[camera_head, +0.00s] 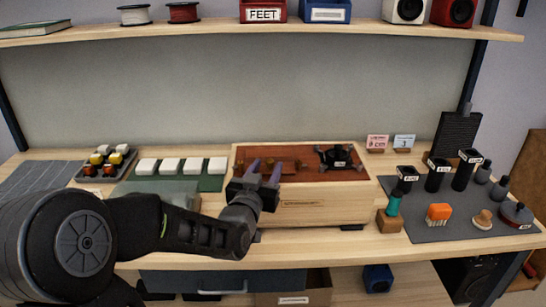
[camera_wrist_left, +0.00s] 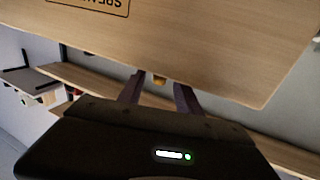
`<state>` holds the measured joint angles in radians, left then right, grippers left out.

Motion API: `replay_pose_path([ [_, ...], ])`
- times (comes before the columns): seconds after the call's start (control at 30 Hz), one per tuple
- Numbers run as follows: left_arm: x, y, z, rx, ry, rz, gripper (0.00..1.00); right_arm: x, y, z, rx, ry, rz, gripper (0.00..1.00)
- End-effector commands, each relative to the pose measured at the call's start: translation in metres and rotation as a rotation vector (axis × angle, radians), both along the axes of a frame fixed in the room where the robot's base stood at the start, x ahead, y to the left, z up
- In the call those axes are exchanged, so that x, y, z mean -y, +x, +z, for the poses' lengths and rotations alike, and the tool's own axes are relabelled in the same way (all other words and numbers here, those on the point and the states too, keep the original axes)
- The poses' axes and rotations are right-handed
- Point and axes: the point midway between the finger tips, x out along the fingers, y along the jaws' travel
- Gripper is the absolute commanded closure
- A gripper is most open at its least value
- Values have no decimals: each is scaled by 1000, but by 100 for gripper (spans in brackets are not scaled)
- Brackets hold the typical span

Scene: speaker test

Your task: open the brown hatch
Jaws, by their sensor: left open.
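A pale wooden box (camera_head: 320,207) stands on the bench with a reddish-brown recessed top. The brown hatch (camera_head: 287,164) appears as a darker panel on the left part of that top, partly hidden by my left gripper. My left gripper (camera_head: 264,168) is open over the box's front left edge, its fingers pointing to the back. In the left wrist view the open fingers (camera_wrist_left: 158,91) show beyond the box's wooden face (camera_wrist_left: 190,40), with a small brass-coloured piece (camera_wrist_left: 159,79) between them. I cannot tell whether the fingers touch it. My right gripper is out of view.
A black part (camera_head: 338,157) with several arms sits on the box's right top. White blocks on a green mat (camera_head: 212,183) lie left of it. A grey mat (camera_head: 440,228) with dark cylinders and small tools lies right. A shelf (camera_head: 220,31) runs above.

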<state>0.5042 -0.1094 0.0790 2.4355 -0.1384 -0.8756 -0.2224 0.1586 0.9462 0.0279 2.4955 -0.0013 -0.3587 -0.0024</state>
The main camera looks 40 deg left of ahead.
Motion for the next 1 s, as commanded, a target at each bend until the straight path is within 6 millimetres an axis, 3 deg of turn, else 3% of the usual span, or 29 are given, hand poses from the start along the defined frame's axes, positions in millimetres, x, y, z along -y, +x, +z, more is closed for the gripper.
replay_pose_path([
  [0.33, -16, 48, 0, -1, -1, -1, 59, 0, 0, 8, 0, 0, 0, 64],
  [0.7, -18, 54, 0, 0, -1, -1, 59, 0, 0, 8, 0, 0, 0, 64],
  [1.0, -18, 54, 0, 0, -1, -1, 84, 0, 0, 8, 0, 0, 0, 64],
])
